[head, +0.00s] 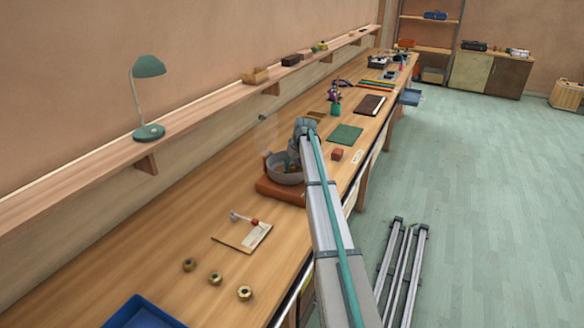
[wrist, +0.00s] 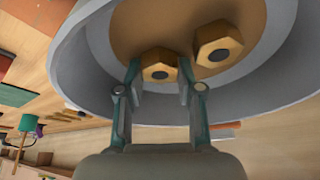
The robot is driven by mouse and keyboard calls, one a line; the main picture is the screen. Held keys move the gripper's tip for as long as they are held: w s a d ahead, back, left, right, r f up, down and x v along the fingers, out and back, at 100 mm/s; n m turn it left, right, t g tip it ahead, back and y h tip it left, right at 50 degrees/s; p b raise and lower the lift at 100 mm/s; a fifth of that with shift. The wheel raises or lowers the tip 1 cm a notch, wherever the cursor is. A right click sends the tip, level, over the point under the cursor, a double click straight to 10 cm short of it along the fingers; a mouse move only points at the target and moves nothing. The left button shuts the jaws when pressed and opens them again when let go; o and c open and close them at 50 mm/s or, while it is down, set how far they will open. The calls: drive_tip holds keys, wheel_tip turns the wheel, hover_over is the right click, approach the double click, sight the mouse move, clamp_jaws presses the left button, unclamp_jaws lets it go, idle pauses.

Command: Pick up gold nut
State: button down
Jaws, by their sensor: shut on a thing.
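A grey bowl (head: 286,176) stands on a red-brown base on the long workbench, and its rim also shows in the wrist view (wrist: 75,60). Inside it, in the wrist view, is a gold hexagonal nut (wrist: 160,73) with a dark hole. My gripper (wrist: 160,75) reaches into the bowl and is shut on this nut, one finger on each side. A second gold nut (wrist: 220,46) lies in the bowl just right of it, apart from the fingers. In the head view my arm hides part of the bowl and the fingertips are too small to make out.
Several round brass-coloured pieces, one of them here (head: 245,293), lie at the near end of the bench. A notepad (head: 247,238) with a small mallet-like tool lies behind them. A blue tray (head: 140,314) is nearest.

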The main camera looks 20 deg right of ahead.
drive_tip(key=shift+r, duration=0.1)
drive_tip(key=shift+r, duration=0.55)
drive_tip(key=s+r+b, duration=0.5)
drive_tip(key=s+r, duration=0.6)
drive_tip(key=s, duration=0.3)
drive_tip(key=shift+a+r+b, duration=0.35)
drive_tip(key=shift+a+b, duration=0.05)
